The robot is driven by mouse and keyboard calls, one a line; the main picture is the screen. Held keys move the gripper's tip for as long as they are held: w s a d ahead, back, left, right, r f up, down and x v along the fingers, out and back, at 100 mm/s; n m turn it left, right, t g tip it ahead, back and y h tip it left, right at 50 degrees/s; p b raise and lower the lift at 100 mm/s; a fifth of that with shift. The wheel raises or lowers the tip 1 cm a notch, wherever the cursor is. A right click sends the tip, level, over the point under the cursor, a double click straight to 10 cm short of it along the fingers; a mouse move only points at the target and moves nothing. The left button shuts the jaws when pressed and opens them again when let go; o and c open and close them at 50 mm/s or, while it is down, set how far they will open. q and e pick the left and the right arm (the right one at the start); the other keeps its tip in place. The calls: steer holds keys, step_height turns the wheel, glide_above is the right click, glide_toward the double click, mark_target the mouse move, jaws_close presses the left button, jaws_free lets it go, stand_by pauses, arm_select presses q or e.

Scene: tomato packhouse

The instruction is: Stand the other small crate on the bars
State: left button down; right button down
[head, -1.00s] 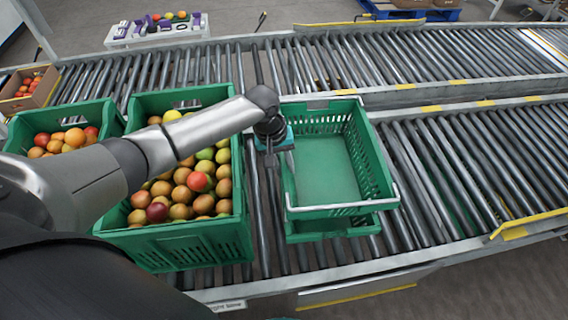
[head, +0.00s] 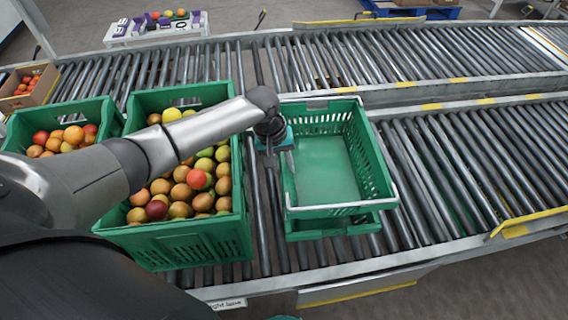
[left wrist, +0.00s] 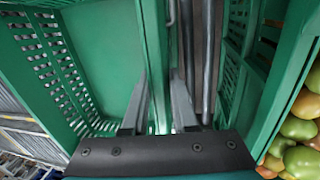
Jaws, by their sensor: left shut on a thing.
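An empty green crate (head: 374,160) is on the roller conveyor, right of the full crates. Pale bars (head: 345,208) run along its front rim and right side. More green, seemingly a lower crate (head: 335,228), shows beneath it; I cannot tell exactly how the two meet. My left gripper (head: 284,157) is at the empty crate's left wall, shut on it. In the left wrist view, the fingers (left wrist: 160,92) straddle that wall (left wrist: 154,45), with the crate's inside to the left. My right gripper is not in view.
A large green crate full of tomatoes (head: 197,246) stands close to the left, with another crate of tomatoes (head: 27,125) beyond it. Rollers (head: 465,165) to the right are clear, bounded by a yellow edge rail (head: 528,222). A second conveyor (head: 420,62) runs behind.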

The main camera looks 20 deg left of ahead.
arm_select(q)
steer(key=shift+w, duration=0.1)
steer(key=c, duration=0.6)
jaws_free()
steer(key=shift+f, duration=0.1)
steer(key=c, duration=0.3)
steer(key=p+v, duration=0.2)
steer(key=p, duration=0.1)
steer(key=p+v, duration=0.2)
steer(key=p, duration=0.1)
steer(key=d+p+v, duration=0.1)
steer(key=p+v, duration=0.2)
steer(key=shift+w+d, duration=0.1)
steer(key=shift+w, duration=0.15)
stand_by(0.3)
